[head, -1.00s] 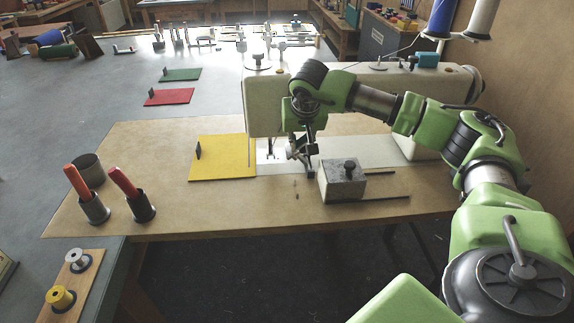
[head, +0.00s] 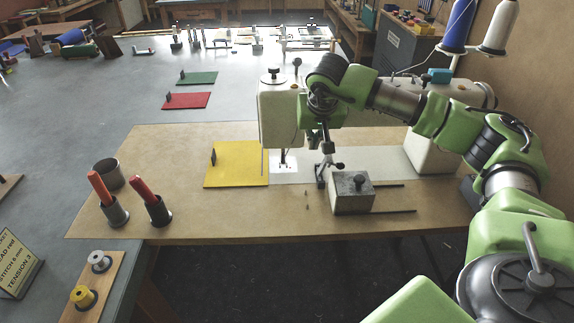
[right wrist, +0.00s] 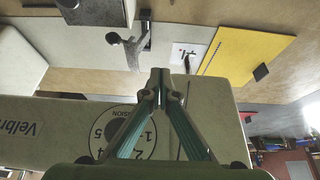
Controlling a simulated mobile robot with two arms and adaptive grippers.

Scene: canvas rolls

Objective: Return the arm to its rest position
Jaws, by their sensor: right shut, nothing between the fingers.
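My right arm reaches in from the right in the head view and bends down beside the cream sewing machine (head: 281,112). My right gripper (head: 326,150) points down in front of the machine, near a small grey lever-like piece by the grey block (head: 352,196). In the right wrist view my right gripper (right wrist: 160,73) has its fingertips together with nothing between them. The grey lever-like piece (right wrist: 130,47) lies beyond the fingertips there, and I see no clear contact. My left gripper is not in view.
A yellow board (head: 236,164) lies left of the needle; it also shows in the right wrist view (right wrist: 245,52). Two red-handled tools stand in cups at the table's left, beside a grey cup (head: 109,174). Thread cones (head: 459,25) stand at upper right.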

